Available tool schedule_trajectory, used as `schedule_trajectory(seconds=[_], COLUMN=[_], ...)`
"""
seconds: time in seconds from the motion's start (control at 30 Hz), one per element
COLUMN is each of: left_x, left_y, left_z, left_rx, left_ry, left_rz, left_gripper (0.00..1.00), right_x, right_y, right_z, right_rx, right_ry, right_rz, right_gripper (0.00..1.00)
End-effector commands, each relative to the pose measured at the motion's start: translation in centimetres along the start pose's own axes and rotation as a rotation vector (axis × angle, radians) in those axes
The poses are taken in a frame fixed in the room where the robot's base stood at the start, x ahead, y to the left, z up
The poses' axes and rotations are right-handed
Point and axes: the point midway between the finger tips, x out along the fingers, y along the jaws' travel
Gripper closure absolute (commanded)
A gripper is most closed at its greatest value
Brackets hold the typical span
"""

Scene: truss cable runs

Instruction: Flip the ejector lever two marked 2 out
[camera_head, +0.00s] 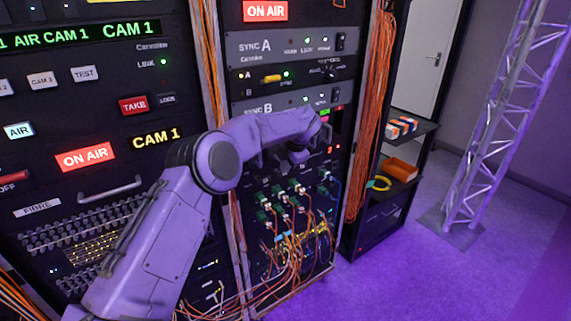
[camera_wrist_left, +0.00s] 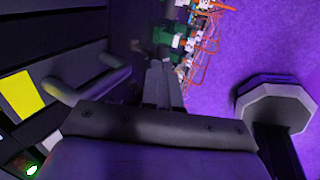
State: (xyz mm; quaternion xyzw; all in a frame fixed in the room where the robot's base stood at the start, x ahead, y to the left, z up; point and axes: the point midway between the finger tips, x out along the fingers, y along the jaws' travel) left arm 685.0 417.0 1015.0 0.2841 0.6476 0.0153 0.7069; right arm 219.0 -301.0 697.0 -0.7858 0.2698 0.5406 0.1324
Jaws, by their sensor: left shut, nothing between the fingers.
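My left arm reaches across the front of the middle rack in the head view. My left gripper (camera_head: 298,154) is a dark shape just above the green cable connectors, partly hidden by its own wrist. In the left wrist view the fingers (camera_wrist_left: 161,72) are closed together with nothing between them. A dark bar handle (camera_wrist_left: 88,88) stands out from the panel to their left. I cannot make out an ejector lever marked 2 in either view; my wrist covers part of that rack area. My right gripper is not in view.
Green connectors (camera_head: 288,198) with hanging orange cables (camera_head: 285,262) sit below the gripper; some show beyond the fingers in the wrist view (camera_wrist_left: 172,40). An orange cable bundle (camera_head: 372,110) runs down the right side. A shelf (camera_head: 412,131) and truss (camera_head: 492,120) stand right, with open floor between.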

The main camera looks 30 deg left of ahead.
Motion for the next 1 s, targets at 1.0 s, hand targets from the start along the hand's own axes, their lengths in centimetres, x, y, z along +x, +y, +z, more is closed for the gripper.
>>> schedule_trajectory(seconds=[1.0], left_x=[1.3], left_y=[-0.8], left_z=[0.0], left_rx=[0.001], left_ry=[-0.001], left_rz=[0.094], left_gripper=[1.00], right_x=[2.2], right_y=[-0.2], right_z=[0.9], right_rx=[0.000], right_ry=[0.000], right_rz=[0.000], right_gripper=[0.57])
